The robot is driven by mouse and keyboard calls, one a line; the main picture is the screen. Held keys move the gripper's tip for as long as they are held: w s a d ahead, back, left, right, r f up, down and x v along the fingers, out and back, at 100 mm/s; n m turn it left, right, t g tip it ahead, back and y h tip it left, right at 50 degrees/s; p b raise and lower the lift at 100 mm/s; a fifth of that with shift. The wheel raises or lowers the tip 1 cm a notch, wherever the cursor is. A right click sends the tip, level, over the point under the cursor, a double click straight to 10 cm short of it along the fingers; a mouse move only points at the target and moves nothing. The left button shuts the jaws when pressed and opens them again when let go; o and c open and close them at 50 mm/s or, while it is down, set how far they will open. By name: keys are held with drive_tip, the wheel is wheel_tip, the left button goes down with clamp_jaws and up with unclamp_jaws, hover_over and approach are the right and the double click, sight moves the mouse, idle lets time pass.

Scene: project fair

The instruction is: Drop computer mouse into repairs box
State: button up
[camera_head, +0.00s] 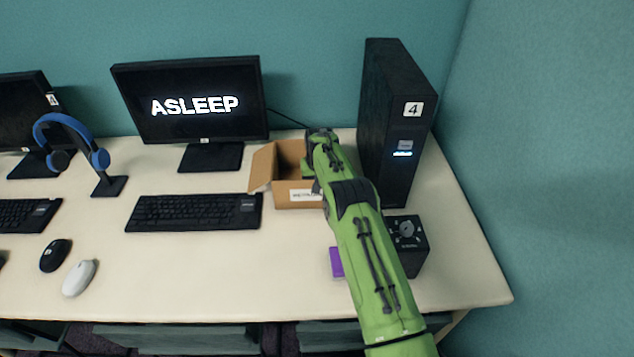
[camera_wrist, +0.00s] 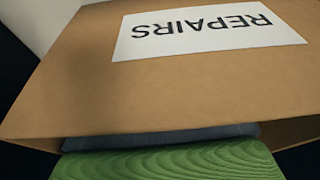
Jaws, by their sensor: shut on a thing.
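The repairs box (camera_head: 287,190) is an open cardboard carton on the desk, with a white label on its front and a flap out to the left. In the wrist view its labelled wall (camera_wrist: 80,90) fills most of the picture, with REPAIRS upside down. My green gripper (camera_head: 308,168) is at the box's right part. In the wrist view a green finger and a dark strip lie against the box edge. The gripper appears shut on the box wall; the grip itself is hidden. A white mouse (camera_head: 79,278) and a black mouse (camera_head: 55,255) lie at the desk's left front.
A black computer tower (camera_head: 385,120) stands right of the box, with a small black device (camera_head: 418,240) before it. A purple block (camera_head: 336,262) lies beside my arm. A keyboard (camera_head: 193,212), monitor (camera_head: 190,105) and headphone stand (camera_head: 108,187) are to the left. The front middle is clear.

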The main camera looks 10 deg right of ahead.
drive_tip(key=shift+f+b, duration=0.5)
drive_tip(key=shift+f, duration=0.1)
drive_tip(key=o, duration=1.1)
